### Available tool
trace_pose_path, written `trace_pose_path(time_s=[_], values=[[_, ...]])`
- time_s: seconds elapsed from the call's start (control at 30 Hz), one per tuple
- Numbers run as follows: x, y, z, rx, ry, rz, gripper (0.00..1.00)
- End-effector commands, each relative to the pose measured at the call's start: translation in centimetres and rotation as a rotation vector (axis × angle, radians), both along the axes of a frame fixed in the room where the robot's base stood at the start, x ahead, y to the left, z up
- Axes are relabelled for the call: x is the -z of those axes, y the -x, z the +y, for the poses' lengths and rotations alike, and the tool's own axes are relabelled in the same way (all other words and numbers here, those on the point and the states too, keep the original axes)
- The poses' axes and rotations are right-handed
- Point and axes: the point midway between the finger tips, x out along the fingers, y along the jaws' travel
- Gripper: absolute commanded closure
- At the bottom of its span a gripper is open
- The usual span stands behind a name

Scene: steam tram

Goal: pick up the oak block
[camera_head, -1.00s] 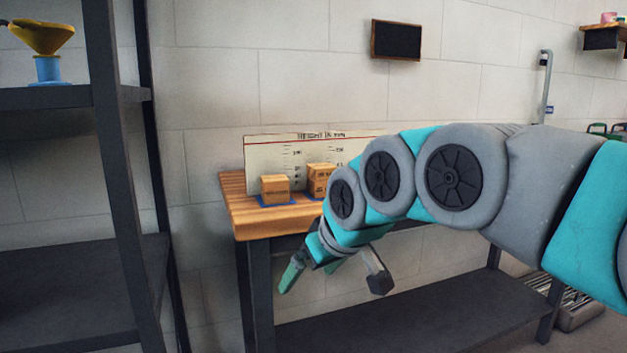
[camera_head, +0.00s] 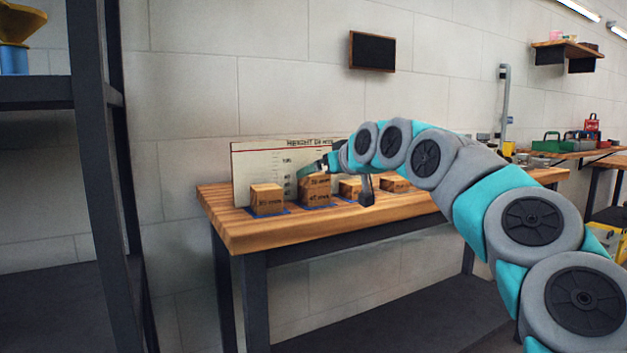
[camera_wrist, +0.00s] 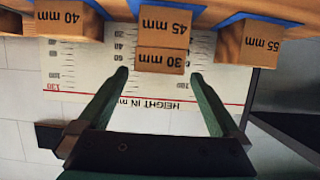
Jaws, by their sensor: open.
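Several wooden blocks with printed heights stand on the workbench; which one is the oak block, I cannot tell by look. A stack has a 30 mm block (camera_head: 315,185) on top of a 45 mm block (camera_head: 315,199). In the wrist view, upside down, the 30 mm block (camera_wrist: 162,61) and 45 mm block (camera_wrist: 165,27) are centred ahead of my gripper. My gripper (camera_wrist: 159,75) is open and empty, its green fingers pointing at the stack, tips to either side of the 30 mm block. In the head view my gripper (camera_head: 317,168) is at the stack's top, partly hidden.
The 55 mm block (camera_head: 267,199) stands left of the stack, the 40 mm block (camera_head: 350,188) right, and another block (camera_head: 395,185) beyond. A height board (camera_head: 255,165) stands behind them on the wooden bench (camera_head: 300,232). A dark shelf rack (camera_head: 95,150) is at left.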

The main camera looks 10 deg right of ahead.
Motion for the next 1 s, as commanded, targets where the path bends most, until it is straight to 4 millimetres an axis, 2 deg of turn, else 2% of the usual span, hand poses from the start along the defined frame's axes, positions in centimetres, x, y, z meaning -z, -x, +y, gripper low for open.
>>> trace_pose_path(time_s=[0.3, 0.67, 1.0], values=[[1.6, -3.4, 1.0, -0.001, -0.002, -0.001, 0.00], [2.0, -4.0, 1.2, 0.000, 0.001, -0.001, 0.00], [2.0, -4.0, 1.2, 0.000, 0.000, -0.001, 0.38]])
